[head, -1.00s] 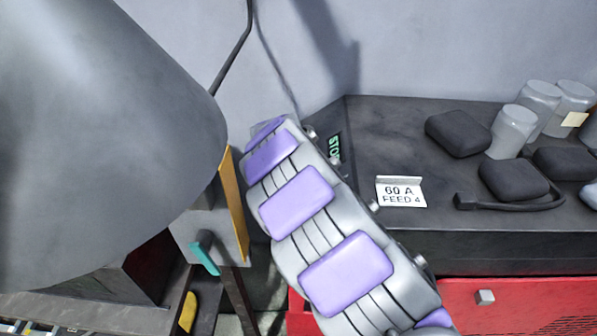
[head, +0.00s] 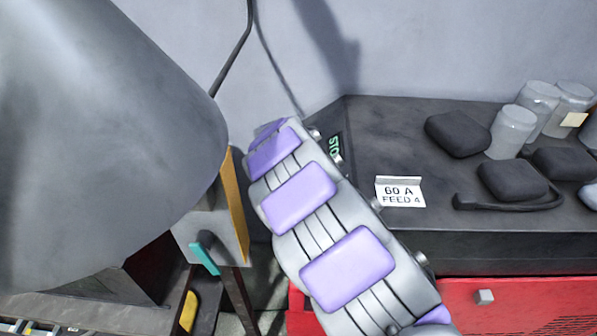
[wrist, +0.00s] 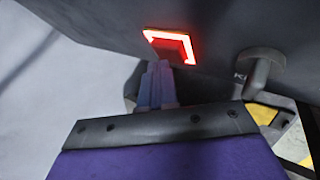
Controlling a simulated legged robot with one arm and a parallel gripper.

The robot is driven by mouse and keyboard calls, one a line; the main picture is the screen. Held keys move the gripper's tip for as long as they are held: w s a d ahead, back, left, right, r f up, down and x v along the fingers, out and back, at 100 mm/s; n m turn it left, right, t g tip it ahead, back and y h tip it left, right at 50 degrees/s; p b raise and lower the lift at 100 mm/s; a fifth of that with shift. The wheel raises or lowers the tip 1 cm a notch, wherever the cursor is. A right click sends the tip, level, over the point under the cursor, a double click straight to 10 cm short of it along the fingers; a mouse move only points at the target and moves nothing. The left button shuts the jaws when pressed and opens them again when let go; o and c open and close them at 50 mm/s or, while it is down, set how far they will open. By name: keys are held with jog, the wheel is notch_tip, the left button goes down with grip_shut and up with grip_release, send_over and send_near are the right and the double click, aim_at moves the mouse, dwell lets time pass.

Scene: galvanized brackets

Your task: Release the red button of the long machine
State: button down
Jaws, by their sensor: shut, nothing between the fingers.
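In the wrist view, a square red button (wrist: 170,36) glows brightly on a dark grey machine face (wrist: 100,22). The button's middle looks dark, and my fingers cover its lower part. My gripper (wrist: 160,68) is shut and empty, with its fingertips right at the button's lower edge. I cannot tell whether they touch it. In the head view, my purple-padded arm reaches toward the left end of a long dark machine or bench (head: 385,140). The gripper and the red button are hidden there.
A red cabinet (head: 535,312) stands below.

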dwell(0.3)
jog(key=shift+a+r+p, duration=0.3)
jog(key=shift+r+p, duration=0.1)
jog(key=shift+p, duration=0.05)
jog(key=a+r+p, duration=0.1)
jog(key=a+r, duration=0.1)
jog(key=a+r+p, duration=0.1)
jog(key=r, duration=0.1)
jog(key=shift+w+a+r+p, duration=0.1)
jog(key=shift+a+r+p, duration=0.25)
dwell(0.6)
